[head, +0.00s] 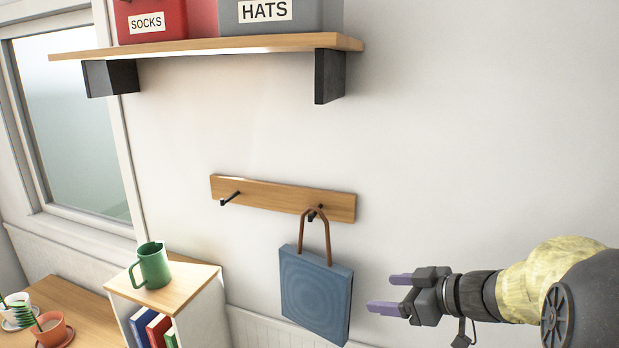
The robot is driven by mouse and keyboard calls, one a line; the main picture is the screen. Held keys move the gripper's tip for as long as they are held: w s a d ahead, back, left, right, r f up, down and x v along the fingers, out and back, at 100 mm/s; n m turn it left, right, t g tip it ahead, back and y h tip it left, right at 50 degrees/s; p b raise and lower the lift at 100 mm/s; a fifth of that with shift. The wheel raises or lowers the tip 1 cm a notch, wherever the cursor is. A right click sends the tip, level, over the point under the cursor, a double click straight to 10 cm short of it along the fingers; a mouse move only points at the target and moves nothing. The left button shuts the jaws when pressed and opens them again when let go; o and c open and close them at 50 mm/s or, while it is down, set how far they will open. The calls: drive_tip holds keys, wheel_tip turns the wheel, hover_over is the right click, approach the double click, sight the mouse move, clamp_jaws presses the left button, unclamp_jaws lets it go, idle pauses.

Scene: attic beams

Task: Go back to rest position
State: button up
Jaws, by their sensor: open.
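My gripper (385,293) is at the lower right of the head view, with its two purple fingers pointing left. It is open, and nothing shows between the fingers. A blue bag (316,292) with a brown strap hangs to the left of my gripper. Its strap loops over the right hook (316,213) of a wooden rack (275,197) on the wall. The gripper and the bag appear apart in the picture.
A shelf (220,45) above holds a red SOCKS box (150,18) and a grey HATS box (290,20). A green mug (152,265) stands on a bookcase (190,290) at lower left. The left hook (229,198) is empty. Wall space at right is clear.

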drive_tip(key=w+d+f+m+t+h+b, duration=0.1)
drive_tip(key=d+f+m+t+h+b, duration=0.2)
drive_tip(key=f+m+h, duration=0.6)
drive_tip(key=s+a+f+m+g+b, duration=0.1)
drive_tip(key=s+a+f+g+b, duration=0.1)
drive_tip(key=s+f+g, duration=0.6)
drive_tip(key=s+a+f, duration=0.1)
drive_tip(key=s+f, duration=0.3)
drive_tip(key=s, duration=0.2)
drive_tip(key=shift+s+g, duration=0.3)
drive_tip(key=shift+g, duration=0.1)
drive_tip(key=shift+s+a, duration=0.15)
